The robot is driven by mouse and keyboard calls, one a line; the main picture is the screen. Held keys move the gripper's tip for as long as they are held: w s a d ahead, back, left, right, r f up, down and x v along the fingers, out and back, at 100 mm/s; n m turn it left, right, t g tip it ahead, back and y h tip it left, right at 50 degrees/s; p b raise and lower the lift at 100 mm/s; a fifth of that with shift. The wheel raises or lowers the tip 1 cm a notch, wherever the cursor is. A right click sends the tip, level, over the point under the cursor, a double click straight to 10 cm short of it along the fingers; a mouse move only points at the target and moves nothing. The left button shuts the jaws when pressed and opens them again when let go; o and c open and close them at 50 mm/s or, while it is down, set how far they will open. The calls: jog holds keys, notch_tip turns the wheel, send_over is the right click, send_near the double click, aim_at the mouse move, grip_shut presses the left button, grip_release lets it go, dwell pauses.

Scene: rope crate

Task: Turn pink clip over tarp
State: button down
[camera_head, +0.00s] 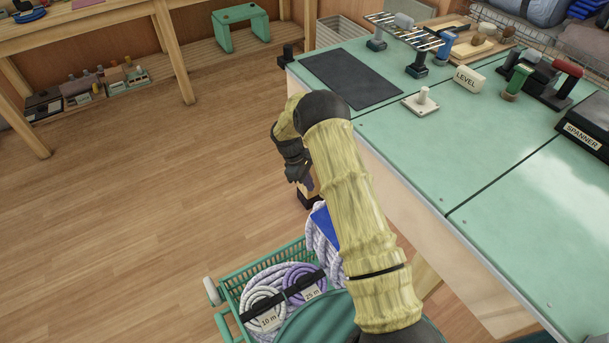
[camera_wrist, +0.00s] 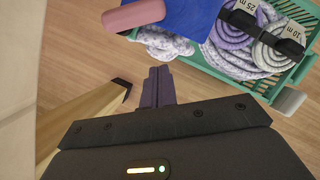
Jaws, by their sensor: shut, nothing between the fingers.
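The pink clip (camera_wrist: 134,15) shows at the top of the wrist view, lying at the left edge of the blue tarp (camera_wrist: 190,16). The tarp also shows in the head view (camera_head: 325,224), partly behind my arm; the clip is hidden there. My gripper (camera_wrist: 158,72) is shut and empty, its dark fingers pointing toward the crate, apart from the clip and tarp. The green crate (camera_head: 265,258) holds the tarp and coiled ropes.
A white-grey coil (camera_head: 262,307) and a purple coil (camera_head: 304,283) lie in the crate, under black straps. The green workbench (camera_head: 432,157) stands at right, with tools on it. A wooden leg (camera_wrist: 85,115) is left of my fingers.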

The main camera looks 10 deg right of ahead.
jog(key=x, duration=0.3)
jog(key=shift+s+d, duration=0.1)
jog(key=shift+d, duration=0.05)
jog(key=shift+s+d+r, duration=0.1)
jog(key=shift+s+d, duration=0.2)
jog(key=shift+d, duration=0.25)
jog(key=shift+s+d+r, duration=0.1)
jog(key=shift+s+d, duration=0.2)
jog(key=shift+d, duration=0.2)
jog(key=shift+s+d+b, duration=0.3)
jog(key=shift+d, duration=0.15)
